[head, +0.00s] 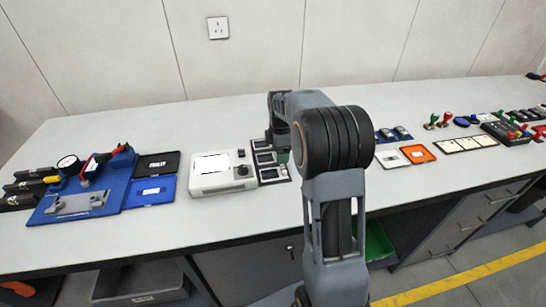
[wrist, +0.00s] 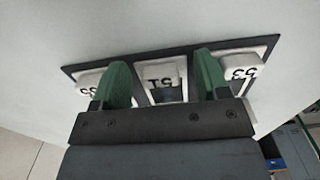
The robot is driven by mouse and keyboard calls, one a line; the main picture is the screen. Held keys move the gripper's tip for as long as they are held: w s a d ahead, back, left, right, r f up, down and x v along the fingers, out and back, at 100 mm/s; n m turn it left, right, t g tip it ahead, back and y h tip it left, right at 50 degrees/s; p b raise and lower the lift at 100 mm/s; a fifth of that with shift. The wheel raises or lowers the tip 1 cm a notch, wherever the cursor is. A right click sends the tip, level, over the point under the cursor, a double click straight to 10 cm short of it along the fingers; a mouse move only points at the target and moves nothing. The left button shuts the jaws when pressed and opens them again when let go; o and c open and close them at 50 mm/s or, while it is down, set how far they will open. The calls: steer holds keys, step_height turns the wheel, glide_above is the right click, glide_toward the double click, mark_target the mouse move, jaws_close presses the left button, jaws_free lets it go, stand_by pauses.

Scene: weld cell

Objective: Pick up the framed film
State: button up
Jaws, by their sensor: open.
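Framed films with white frames and black markings sit side by side in a black rack (wrist: 150,54). The wrist view shows a left one (wrist: 88,80), a middle one (wrist: 160,80) and a right one (wrist: 243,72). Their markings appear upside down and are partly covered. My gripper (wrist: 161,64) is open, its two green fingers on either side of the middle framed film. I cannot tell whether the fingers touch it. In the head view the rack (head: 273,181) is partly behind my arm, and only a bit of green finger (head: 283,157) shows.
A white box with a bright panel (head: 211,165) stands just left of the rack. Farther left is a blue fixture with a gauge (head: 85,185). Right of my arm lie an orange tray (head: 417,154) and several small items. The front strip of the bench (head: 150,230) is clear.

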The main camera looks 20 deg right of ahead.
steer(key=shift+c, duration=0.2)
steer(key=c, duration=1)
steer(key=shift+o, duration=0.2)
steer(key=shift+r, duration=0.15)
